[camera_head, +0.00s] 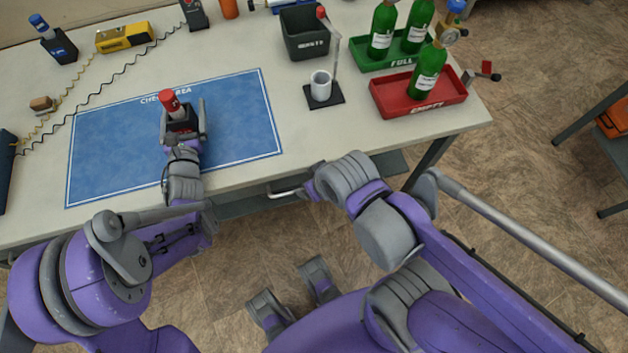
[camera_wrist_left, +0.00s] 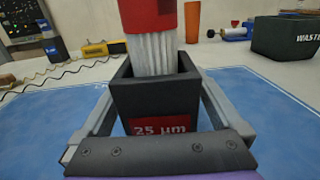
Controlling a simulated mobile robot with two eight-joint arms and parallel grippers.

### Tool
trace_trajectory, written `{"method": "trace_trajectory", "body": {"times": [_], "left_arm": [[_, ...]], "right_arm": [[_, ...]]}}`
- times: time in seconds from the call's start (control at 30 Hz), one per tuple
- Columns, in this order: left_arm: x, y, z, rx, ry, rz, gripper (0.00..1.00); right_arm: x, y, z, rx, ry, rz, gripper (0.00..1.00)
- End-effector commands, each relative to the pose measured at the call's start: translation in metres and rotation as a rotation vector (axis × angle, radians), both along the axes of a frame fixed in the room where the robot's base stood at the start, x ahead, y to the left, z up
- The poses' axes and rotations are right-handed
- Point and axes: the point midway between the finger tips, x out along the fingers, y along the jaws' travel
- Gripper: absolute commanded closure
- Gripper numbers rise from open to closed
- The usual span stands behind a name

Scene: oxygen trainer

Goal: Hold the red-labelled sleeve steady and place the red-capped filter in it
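The black sleeve (camera_head: 181,126) stands on the blue mat (camera_head: 238,110). In the left wrist view the sleeve (camera_wrist_left: 155,100) shows its red "25 µm" label. The red-capped filter (camera_head: 170,102) stands in its mouth, its white pleats (camera_wrist_left: 152,54) showing above the rim and its lower end hidden inside. My left gripper (camera_head: 184,114) has one finger on each side of the sleeve and is shut on it. My right gripper (camera_head: 287,192) appears side-on at the table's front edge, apart from the sleeve. Its finger gap is not clear.
A waste bin (camera_head: 305,45), a white cup (camera_head: 320,86) on a black stand, and green and red trays (camera_head: 418,100) with green bottles stand to the right. A yellow device (camera_head: 124,37) and coiled cords lie at the back left. The mat around the sleeve is clear.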

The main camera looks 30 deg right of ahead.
Motion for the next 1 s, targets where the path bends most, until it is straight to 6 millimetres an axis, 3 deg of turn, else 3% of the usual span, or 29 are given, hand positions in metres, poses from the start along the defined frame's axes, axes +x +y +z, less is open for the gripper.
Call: {"method": "trace_trajectory", "body": {"times": [0.33, 0.8, 1.0], "left_arm": [[-0.01, 0.004, 0.0, 0.0, 0.0, 0.001, 0.0], [-0.094, 0.04, 0.0, 0.001, 0.0, 0.001, 0.0], [-0.109, 0.046, 0.0, 0.0, 0.0, 0.0, 0.0]], "right_arm": [[0.0, 0.0, 0.0, 0.0, -0.001, -0.001, 0.27], [0.0, 0.0, 0.0, 0.0, -0.001, -0.001, 0.27], [0.0, 0.0, 0.0, 0.0, -0.001, -0.001, 0.27]]}}
